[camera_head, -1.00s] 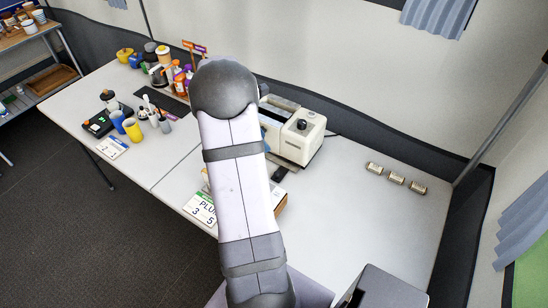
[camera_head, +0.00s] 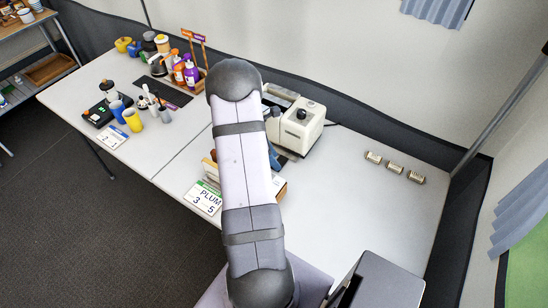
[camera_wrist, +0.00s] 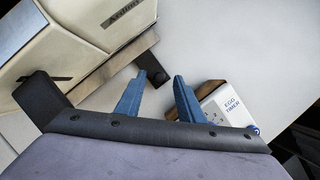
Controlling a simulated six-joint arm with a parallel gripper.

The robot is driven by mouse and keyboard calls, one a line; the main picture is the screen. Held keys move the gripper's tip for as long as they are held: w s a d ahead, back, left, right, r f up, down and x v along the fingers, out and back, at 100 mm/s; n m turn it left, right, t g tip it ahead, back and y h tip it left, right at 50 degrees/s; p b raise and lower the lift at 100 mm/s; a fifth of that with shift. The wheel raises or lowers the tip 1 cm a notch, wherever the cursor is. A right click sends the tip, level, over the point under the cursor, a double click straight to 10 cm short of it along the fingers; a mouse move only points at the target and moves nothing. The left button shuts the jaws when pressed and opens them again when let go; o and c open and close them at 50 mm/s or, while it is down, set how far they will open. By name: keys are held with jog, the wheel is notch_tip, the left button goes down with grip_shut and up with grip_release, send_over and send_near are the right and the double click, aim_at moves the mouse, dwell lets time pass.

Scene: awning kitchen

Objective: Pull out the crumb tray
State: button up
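The cream toaster (camera_head: 302,128) stands at the back of the table, partly hidden by my arm. In the wrist view its side (camera_wrist: 92,22) fills the upper left. In the head view my arm hides most of the gripper.
An egg timer (camera_wrist: 229,104) lies by a wooden box, close beside the right finger. Bottles and cups (camera_head: 132,120) stand left.

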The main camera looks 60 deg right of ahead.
jog(key=shift+s+d+f, duration=0.15)
jog(key=shift+f, duration=0.3)
grip_shut()
jog(key=shift+a, duration=0.9)
grip_release()
jog(key=shift+d, duration=0.1)
